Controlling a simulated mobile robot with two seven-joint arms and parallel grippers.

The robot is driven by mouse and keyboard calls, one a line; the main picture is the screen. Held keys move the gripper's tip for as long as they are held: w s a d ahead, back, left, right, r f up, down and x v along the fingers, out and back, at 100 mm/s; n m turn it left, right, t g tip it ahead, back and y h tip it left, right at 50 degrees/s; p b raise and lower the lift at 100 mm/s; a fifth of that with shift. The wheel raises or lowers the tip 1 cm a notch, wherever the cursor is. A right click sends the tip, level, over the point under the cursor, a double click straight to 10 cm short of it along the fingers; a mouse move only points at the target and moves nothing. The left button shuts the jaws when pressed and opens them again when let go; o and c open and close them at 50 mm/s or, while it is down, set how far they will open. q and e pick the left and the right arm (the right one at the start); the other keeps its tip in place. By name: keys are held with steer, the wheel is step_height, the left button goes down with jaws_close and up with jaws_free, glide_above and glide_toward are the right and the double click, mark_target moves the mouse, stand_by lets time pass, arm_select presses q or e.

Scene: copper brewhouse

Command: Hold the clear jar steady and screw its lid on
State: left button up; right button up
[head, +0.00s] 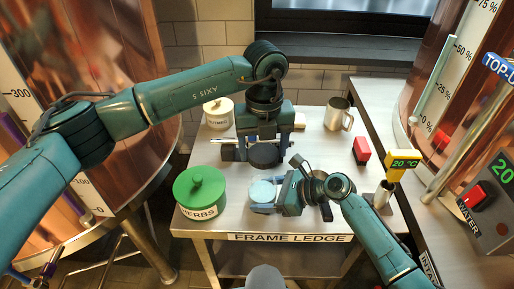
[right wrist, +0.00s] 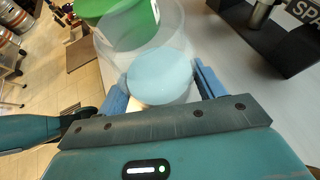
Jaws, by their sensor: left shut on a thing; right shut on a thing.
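The clear jar (head: 262,192), with pale blue contents, stands near the front of the small metal table. My right gripper (head: 264,197) is shut on it from the right; in the right wrist view the jar (right wrist: 160,72) sits between the two blue fingers. My left gripper (head: 263,150) is shut on a dark round disc (head: 265,156), which looks like the lid, behind the jar and apart from it. The jar's mouth shows no lid on it. The height of the disc above the table is hard to tell.
A green lidded HERBS pot (head: 200,192) stands close left of the jar. A cream labelled pot (head: 218,113), a steel mug (head: 338,114) and a red block (head: 361,150) stand farther back. A yellow thermometer (head: 402,163) is at right. The table's front edge reads FRAME LEDGE (head: 292,238).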

mark_target(263, 176)
arm_select(q)
steer(key=shift+f, duration=0.1)
stand_by(0.3)
steer(key=shift+f, duration=2.3)
steer(key=shift+f, duration=1.1)
steer(key=m, duration=2.3)
steer(key=shift+f, duration=0.1)
steer(key=o, duration=1)
